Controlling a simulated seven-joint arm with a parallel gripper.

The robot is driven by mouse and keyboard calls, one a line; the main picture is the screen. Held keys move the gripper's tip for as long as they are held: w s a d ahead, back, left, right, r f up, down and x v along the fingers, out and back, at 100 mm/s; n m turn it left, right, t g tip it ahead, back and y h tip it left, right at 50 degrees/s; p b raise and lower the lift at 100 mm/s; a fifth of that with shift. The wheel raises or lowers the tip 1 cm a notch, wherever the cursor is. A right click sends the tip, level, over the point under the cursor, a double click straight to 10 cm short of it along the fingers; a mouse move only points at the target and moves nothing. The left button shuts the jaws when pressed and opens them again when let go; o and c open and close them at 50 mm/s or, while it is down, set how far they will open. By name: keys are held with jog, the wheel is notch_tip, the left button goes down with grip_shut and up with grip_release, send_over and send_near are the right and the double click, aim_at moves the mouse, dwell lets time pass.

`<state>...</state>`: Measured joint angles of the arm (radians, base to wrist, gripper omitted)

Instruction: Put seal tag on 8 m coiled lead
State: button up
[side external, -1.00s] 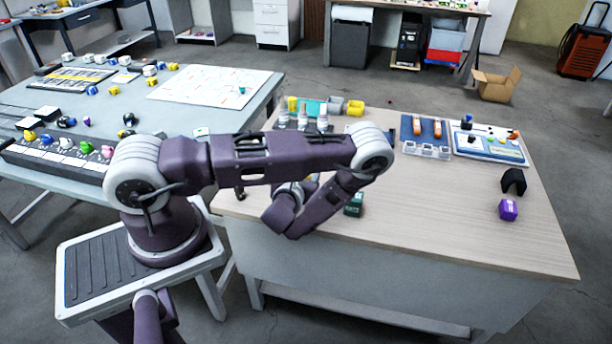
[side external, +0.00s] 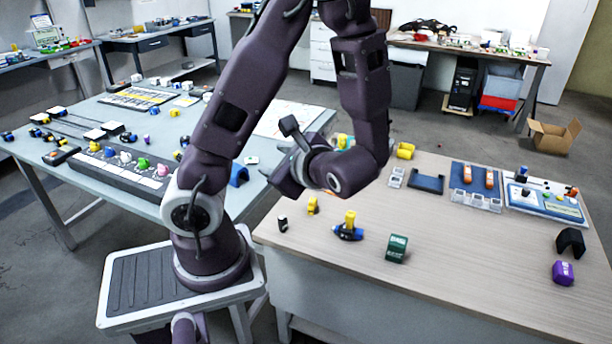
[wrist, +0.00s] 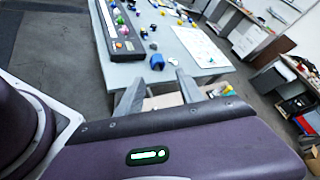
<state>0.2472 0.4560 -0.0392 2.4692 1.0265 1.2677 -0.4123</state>
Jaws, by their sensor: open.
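My gripper (side external: 280,150) is raised over the gap between the wood-topped table (side external: 450,270) and the grey table (side external: 95,125). In the wrist view its two fingers (wrist: 158,90) stand apart with nothing between them. I cannot tell for certain which object is the seal tag or which is the 8 m coiled lead. A yellow piece on a blue and black base (side external: 348,228), a small yellow piece (side external: 313,205), a small black piece (side external: 282,224) and a dark green block (side external: 397,248) stand apart on the wood top, away from the gripper. Labels are too small to read.
A purple block (side external: 563,273) and a black arch (side external: 570,243) sit at the right. A blue mat with orange pieces (side external: 478,177) and a control panel (side external: 545,201) lie at the back. A long dark rack (side external: 110,170) holds several coloured pieces. The wood top's front middle is clear.

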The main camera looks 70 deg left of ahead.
jog(key=d+r+n+t+h, duration=0.4)
jog(key=d+h, duration=0.2)
jog(key=d, duration=0.3)
jog(key=d+r+n+t+h, duration=0.4)
jog(key=d+h, duration=0.3)
jog(key=d, duration=0.1)
jog(key=shift+s+d+r+n, duration=0.35)
jog(key=shift+s+d+n, duration=0.05)
jog(key=shift+s, duration=0.05)
